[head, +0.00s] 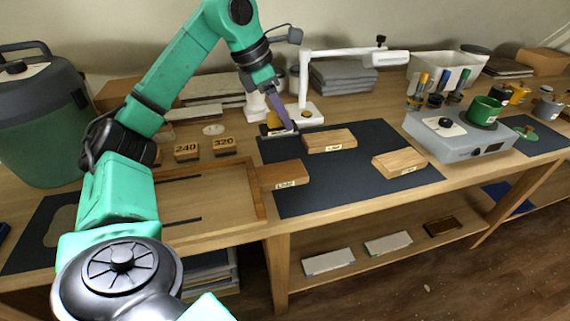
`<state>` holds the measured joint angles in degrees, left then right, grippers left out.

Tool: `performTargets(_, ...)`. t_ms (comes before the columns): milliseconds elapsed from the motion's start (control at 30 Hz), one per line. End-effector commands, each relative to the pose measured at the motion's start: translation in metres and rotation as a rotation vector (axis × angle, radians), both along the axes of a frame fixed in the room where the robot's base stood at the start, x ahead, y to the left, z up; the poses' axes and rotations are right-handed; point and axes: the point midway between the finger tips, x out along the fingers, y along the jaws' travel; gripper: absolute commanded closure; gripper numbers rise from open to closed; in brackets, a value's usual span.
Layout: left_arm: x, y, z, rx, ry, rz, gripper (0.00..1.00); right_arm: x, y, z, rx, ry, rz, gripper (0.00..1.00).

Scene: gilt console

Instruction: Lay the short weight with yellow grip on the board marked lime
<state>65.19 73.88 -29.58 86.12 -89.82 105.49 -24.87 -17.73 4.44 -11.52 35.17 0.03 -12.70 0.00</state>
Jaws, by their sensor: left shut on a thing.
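My left gripper (283,121) reaches down at the back left of the dark mat. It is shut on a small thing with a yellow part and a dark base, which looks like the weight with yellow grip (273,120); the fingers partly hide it. Three labelled wooden boards lie on the mat: a reddish-brown one at the front left (284,174), a mid-brown one at the back (330,141) and a lighter one at the right (398,162). Their labels are too small to read surely, so I cannot tell which is lime. All three tops look bare. My right gripper is out of view.
A white lamp stand (305,108) is close behind the gripper. A wooden tray (206,236) and blocks marked 240 (187,152) and 320 (224,146) are at left. A grey device (460,138) with a green mug (485,111) stands right. The mat (330,190) has free room between boards.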

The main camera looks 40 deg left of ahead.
Motion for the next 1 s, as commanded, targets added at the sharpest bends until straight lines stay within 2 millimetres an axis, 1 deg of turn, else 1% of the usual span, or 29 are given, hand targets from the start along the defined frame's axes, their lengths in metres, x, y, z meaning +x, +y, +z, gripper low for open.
performTargets(33, -0.001, 0.001, -0.026, 0.003, 0.007, 0.001, 1.0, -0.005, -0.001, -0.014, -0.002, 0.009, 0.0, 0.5)
performTargets(100, -0.001, 0.001, -0.048, 0.003, 0.006, 0.001, 1.0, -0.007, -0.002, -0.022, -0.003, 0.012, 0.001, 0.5)
performTargets(200, 0.0, 0.0, -0.07, 0.002, 0.004, 0.0, 1.0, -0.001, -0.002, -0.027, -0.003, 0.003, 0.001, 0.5)
performTargets(267, 0.0, 0.0, -0.077, 0.001, 0.001, -0.001, 1.0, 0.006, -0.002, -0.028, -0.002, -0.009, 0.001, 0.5)
performTargets(333, 0.0, 0.0, -0.087, 0.001, 0.001, -0.001, 1.0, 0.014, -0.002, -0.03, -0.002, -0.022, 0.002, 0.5)
performTargets(467, 0.0, 0.0, -0.114, 0.002, 0.004, -0.001, 1.0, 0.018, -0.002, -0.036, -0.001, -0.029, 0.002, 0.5)
performTargets(533, 0.001, 0.0, -0.12, 0.0, 0.0, -0.001, 1.0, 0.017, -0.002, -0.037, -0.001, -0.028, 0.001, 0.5)
performTargets(733, 0.001, -0.001, -0.119, -0.002, -0.002, -0.002, 1.0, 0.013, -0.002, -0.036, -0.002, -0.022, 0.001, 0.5)
performTargets(833, 0.001, -0.001, -0.123, -0.001, -0.002, -0.002, 1.0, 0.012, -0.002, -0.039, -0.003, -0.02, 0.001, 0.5)
performTargets(867, 0.001, -0.001, -0.123, -0.001, -0.001, -0.002, 0.5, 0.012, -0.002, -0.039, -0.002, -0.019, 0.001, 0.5)
performTargets(900, 0.001, -0.001, -0.122, -0.001, -0.001, -0.002, 0.34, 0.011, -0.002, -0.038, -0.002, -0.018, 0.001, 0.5)
performTargets(933, 0.001, -0.001, -0.122, -0.001, -0.001, -0.002, 0.23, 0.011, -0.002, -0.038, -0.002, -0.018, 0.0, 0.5)
performTargets(1000, 0.001, -0.001, -0.122, -0.001, -0.001, -0.002, 0.23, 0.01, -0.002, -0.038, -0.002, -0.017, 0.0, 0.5)
